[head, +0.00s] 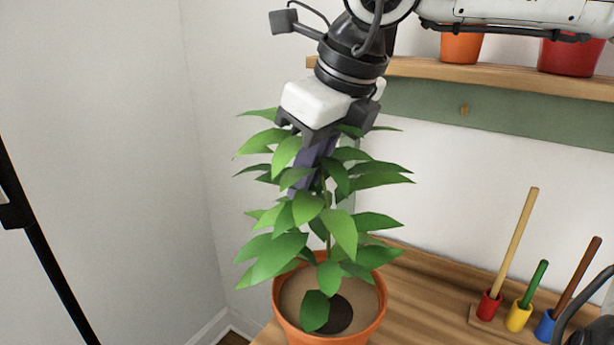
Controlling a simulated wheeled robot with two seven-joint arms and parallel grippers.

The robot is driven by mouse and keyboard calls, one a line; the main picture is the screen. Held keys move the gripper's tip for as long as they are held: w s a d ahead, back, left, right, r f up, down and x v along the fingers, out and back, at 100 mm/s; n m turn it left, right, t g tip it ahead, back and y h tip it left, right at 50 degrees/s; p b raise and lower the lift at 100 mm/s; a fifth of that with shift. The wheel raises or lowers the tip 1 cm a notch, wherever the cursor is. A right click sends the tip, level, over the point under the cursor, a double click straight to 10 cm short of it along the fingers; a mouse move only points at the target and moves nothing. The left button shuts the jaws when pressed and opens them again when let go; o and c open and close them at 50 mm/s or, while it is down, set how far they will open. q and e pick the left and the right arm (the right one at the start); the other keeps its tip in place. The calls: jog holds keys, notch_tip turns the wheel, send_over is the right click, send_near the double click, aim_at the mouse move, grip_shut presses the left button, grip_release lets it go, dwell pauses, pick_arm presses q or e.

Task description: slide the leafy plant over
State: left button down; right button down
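The leafy plant (340,228) stands upright in an orange terracotta pot (330,333) at the front left of the wooden table. Its pot shows pale soil with a dark round patch. My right gripper (312,180), on the arm coming in from the upper right, points down into the upper leaves. A purple-grey finger shows among the leaves, beside the stem. Leaves hide the fingertips, so I cannot tell whether they touch the stem or how far apart they are.
A wooden table (425,310) has clear room right of the pot. Beyond stand red (488,306), yellow (518,317) and blue (546,326) cups holding sticks. A wooden shelf (420,72) above carries orange (461,46) and red (570,55) pots. The table ends near the pot's left.

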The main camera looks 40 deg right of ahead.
jog(key=shift+s+a, duration=0.1)
jog(key=shift+a, duration=0.1)
jog(key=c, duration=1.8)
grip_release()
jog(key=v, duration=1)
jog(key=shift+p, duration=0.45)
jog(key=shift+r, duration=0.1)
